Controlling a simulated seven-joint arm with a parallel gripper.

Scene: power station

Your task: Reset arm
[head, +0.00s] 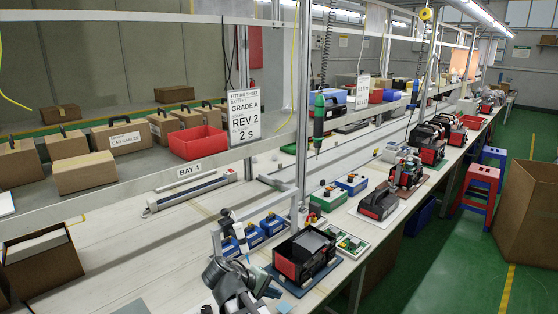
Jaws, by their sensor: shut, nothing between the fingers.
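My arm's grey links rise from the bottom edge in the head view, left of centre. A small dark end part, which looks like my gripper (229,222), is above them over the white worktop (130,258). It appears shut with nothing in it. Its fingertips are too small to make out clearly. Just right of it stand several blue boxes (272,225) and a red and black unit (302,257) on a dark mat. I cannot tell whether my arm touches the pale grey frame (258,204) beside it.
A cardboard box (45,270) stands at the left. A green hanging tool (319,116) and upright posts rise behind. More red and black units (379,203) line the bench to the right. The worktop left of my arm is mostly clear.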

